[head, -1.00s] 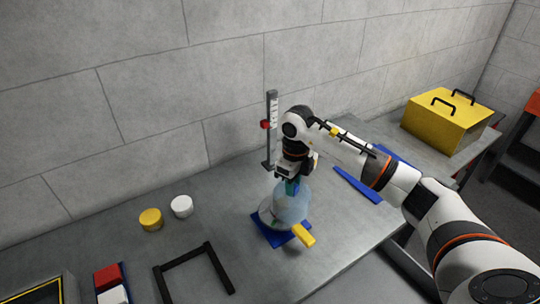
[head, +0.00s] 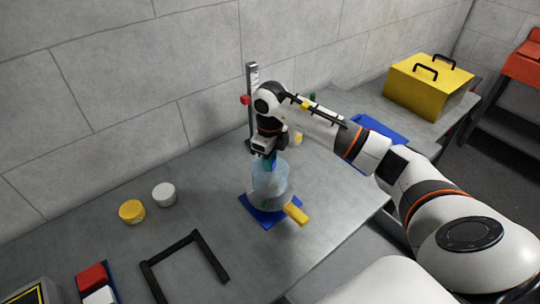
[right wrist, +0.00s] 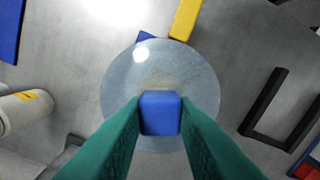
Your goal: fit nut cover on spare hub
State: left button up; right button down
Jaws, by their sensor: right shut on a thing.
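My right gripper (head: 266,163) points down and is shut on the blue knob (right wrist: 160,113) of a clear, domed cover (head: 270,182). The cover also shows in the right wrist view (right wrist: 198,77), round and see-through, with the green fingers on either side of its knob. Below it is a blue base (head: 262,216) with a yellow handle (head: 297,213) at its right front. The cover stands over the middle of the base and hides most of what sits there, so the hub is hard to make out. I cannot tell whether the cover rests on it. My left gripper is not in view.
A grey gauge post (head: 251,100) with a red slider stands just behind. A yellow cap (head: 131,211) and a white cap (head: 164,194) lie to the left, near a black U-shaped frame (head: 194,236). A yellow toolbox (head: 425,85) stands back right.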

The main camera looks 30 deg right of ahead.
jog(key=shift+f+b, duration=0.35)
jog(key=shift+f, duration=0.6)
dwell(0.6)
jog(key=shift+f+b, duration=0.6)
jog(key=shift+b, duration=0.1)
jog(key=c, duration=1.5)
grip_release()
jog(key=shift+o, duration=0.2)
jog(key=shift+r, duration=0.15)
